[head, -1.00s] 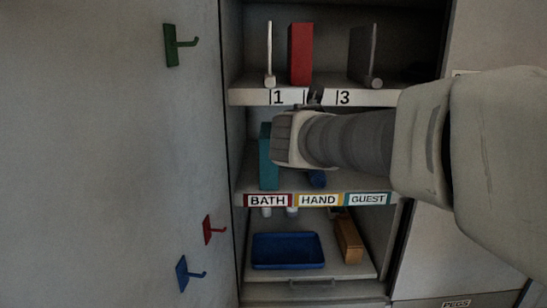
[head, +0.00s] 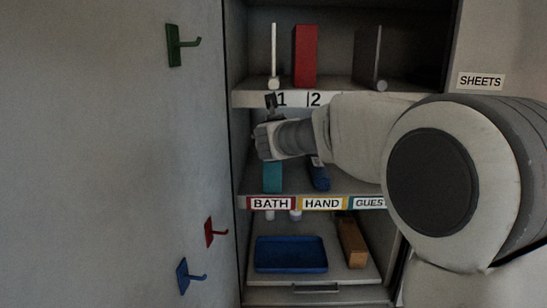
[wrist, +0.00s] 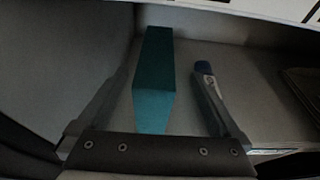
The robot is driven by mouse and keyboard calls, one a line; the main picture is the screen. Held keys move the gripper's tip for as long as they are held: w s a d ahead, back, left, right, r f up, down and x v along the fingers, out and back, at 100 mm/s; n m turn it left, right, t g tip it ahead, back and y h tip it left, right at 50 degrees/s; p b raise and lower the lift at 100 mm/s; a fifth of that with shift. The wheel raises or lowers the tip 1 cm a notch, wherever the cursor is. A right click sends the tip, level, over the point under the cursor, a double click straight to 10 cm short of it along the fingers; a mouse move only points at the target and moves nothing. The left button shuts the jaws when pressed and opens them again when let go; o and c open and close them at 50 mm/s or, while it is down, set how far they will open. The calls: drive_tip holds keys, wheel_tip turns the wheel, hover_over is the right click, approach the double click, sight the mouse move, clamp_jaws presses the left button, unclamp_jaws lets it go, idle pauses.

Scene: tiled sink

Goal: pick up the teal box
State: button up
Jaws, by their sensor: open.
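The teal box (head: 272,177) stands on the middle shelf at its left end, above the BATH label. My gripper (head: 268,139) covers its upper part in the head view. In the wrist view the teal box (wrist: 153,82) lies between the two spread fingers of my open gripper (wrist: 163,74), with gaps visible on both sides. I cannot tell how far the fingertips reach along it.
A red box (head: 305,56) stands on the shelf above. A blue tray (head: 290,254) and an orange-brown box (head: 351,242) sit below.

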drive_tip(key=p+x, duration=0.1)
drive_tip(key=x, duration=0.5)
drive_tip(key=shift+w+a, duration=0.3)
drive_tip(key=shift+w, duration=0.1)
clamp_jaws()
idle(0.4)
drive_tip(key=shift+r, duration=0.1)
